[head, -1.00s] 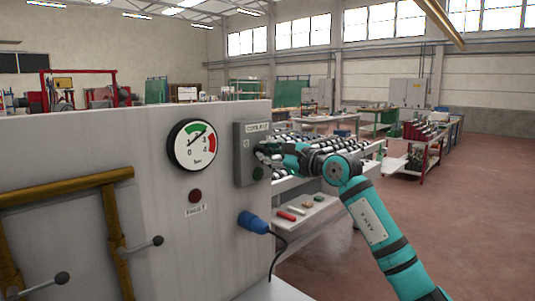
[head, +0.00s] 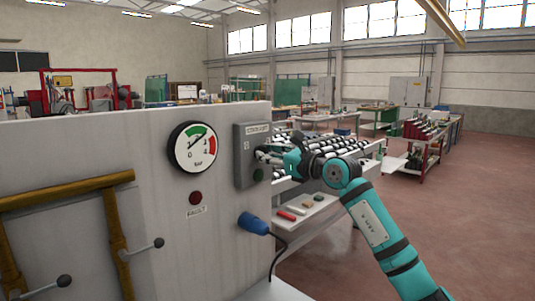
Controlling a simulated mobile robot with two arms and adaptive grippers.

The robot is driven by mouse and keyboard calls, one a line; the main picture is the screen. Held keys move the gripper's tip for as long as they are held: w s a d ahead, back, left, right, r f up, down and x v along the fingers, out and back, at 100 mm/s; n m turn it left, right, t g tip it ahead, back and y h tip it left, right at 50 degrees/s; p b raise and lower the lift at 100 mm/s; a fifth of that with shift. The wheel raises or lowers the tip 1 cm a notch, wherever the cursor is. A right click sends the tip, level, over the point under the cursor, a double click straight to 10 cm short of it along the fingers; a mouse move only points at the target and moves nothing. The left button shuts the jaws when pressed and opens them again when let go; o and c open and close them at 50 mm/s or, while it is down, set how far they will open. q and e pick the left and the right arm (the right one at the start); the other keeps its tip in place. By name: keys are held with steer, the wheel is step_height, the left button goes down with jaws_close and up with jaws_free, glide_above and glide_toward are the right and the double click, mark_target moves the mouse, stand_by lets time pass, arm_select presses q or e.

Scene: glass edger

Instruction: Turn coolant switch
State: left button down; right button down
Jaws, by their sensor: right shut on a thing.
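The grey coolant switch box (head: 241,168) is mounted near the right edge of the machine's pale front panel, with a label at its top and a dark green button (head: 258,174) low on its face. My right gripper (head: 264,155) is at the front of the box, its fingers shut at the switch knob. The knob itself is mostly hidden by the fingers, so its angle cannot be told. My left gripper is not in view.
A round pressure gauge (head: 194,147), a dark red lamp (head: 195,198) and a blue plug (head: 253,222) with a cable sit near the box. Brass-coloured pipes (head: 117,225) with levers are at left. A roller table (head: 330,145) stands behind my right arm.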

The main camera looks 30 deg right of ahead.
steer(key=m+p, duration=0.3)
steer(key=m, duration=0.6)
steer(key=shift+m, duration=0.4)
stand_by(0.4)
steer(key=c, duration=1.4)
jaws_free()
steer(key=shift+o, duration=0.2)
steer(key=shift+s+d, duration=0.1)
steer(key=v, duration=1.1)
steer(key=shift+s, duration=0.4)
steer(key=shift+d, duration=0.1)
